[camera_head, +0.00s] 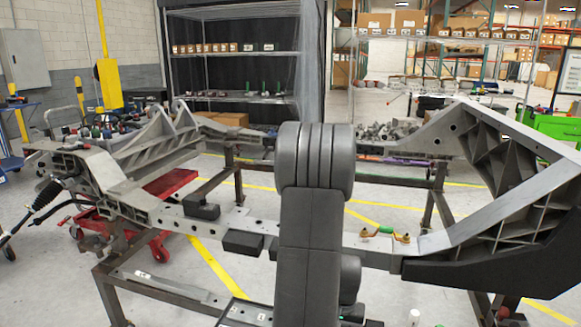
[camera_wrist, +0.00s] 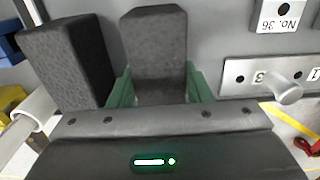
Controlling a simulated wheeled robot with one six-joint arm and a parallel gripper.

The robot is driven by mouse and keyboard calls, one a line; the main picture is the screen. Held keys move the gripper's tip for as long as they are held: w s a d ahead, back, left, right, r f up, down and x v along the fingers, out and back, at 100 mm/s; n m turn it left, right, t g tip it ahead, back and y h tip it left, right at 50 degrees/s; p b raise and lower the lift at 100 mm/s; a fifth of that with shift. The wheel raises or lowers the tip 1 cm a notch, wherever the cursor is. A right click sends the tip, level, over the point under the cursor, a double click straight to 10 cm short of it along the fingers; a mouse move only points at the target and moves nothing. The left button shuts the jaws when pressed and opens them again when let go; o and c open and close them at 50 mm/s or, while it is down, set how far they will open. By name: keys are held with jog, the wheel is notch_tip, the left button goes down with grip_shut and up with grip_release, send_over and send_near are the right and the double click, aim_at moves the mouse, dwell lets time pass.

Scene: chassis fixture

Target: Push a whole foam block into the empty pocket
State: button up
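In the wrist view a dark grey foam block (camera_wrist: 153,42) stands between the two green fingers of my gripper (camera_wrist: 160,88). Both fingers appear to press on its sides. A second dark foam block (camera_wrist: 64,62) stands just left of it, outside the fingers. In the head view two dark blocks sit along the chassis rail, one at the left (camera_head: 202,208) and one nearer my arm (camera_head: 243,242). My arm hides my gripper there. I cannot make out an empty pocket in either view, nor tell whether the held block is whole.
The grey chassis frame (camera_head: 125,190) stands on a dark metal stand. A large angled casting (camera_head: 500,160) rises at the right. In the wrist view a metal plate with a round peg (camera_wrist: 284,88) and a label marked No. 36 (camera_wrist: 280,15) lie to the right.

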jog(key=shift+r+p, duration=2.5)
jog(key=shift+r, duration=0.75)
